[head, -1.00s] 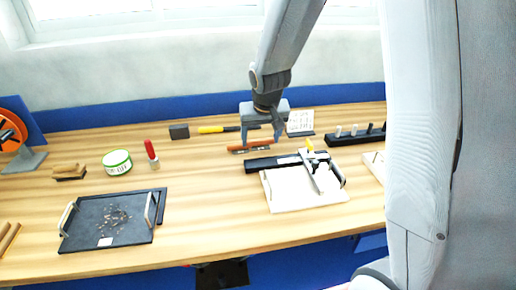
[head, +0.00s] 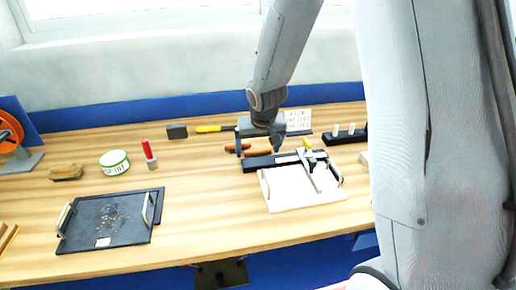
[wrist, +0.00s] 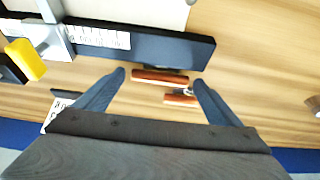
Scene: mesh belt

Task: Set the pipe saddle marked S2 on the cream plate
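My gripper (head: 258,150) is open, with its fingers straddling orange-brown handles (head: 249,147) near the back of the table. In the wrist view my gripper (wrist: 158,80) shows two blue-grey fingers wide apart. Two orange-brown handles (wrist: 160,77) joined by a small metal part lie between and beyond them, and nothing is held. I cannot make out a mark S2 or tell which thing is the pipe saddle.
A black bar (head: 258,163) with a white label lies behind the cream plate. A pegged black rack (head: 338,137) stands right. The middle front is clear.

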